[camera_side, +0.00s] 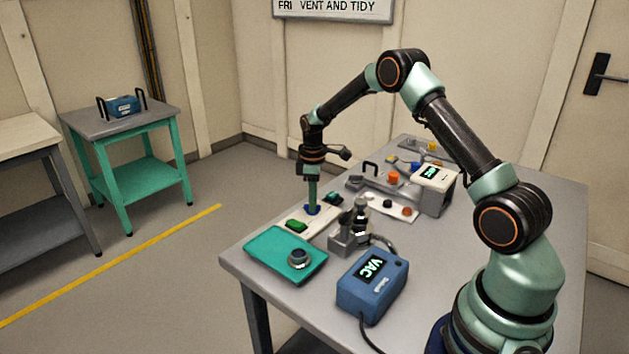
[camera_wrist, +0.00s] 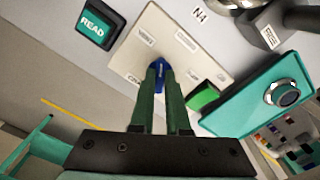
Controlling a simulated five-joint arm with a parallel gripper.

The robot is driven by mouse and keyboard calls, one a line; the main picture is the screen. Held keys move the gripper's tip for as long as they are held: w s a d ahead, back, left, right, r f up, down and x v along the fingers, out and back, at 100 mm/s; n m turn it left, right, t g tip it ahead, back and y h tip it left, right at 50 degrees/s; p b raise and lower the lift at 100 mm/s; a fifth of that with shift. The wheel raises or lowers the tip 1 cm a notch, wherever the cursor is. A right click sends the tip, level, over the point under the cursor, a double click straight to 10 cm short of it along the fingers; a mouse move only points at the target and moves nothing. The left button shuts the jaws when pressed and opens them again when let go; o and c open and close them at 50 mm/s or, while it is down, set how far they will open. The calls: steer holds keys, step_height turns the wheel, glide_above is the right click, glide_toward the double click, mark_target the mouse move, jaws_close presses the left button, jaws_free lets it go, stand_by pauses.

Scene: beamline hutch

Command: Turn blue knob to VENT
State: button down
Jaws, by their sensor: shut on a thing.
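The blue knob (camera_wrist: 161,66) sits on a pale panel (camera_wrist: 207,54) with several small labels around it, too small to read for certain. My gripper (camera_wrist: 160,72) points down at the knob, and its two green fingers are shut on it. The fingers hide most of the knob, so its pointing direction is hard to tell. In the side view my gripper (camera_side: 312,208) reaches down to the blue knob (camera_side: 314,211) on the panel (camera_side: 297,217) near the table's left edge.
A metal fixture (camera_side: 350,238) stands close right. A blue box reading VAC (camera_side: 373,285) is at the front.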

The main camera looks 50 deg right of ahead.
steer(key=n, duration=0.5)
steer(key=shift+r, duration=0.1)
stand_by(0.5)
steer(key=c, duration=0.9)
jaws_free()
step_height(320, 180, up, 12)
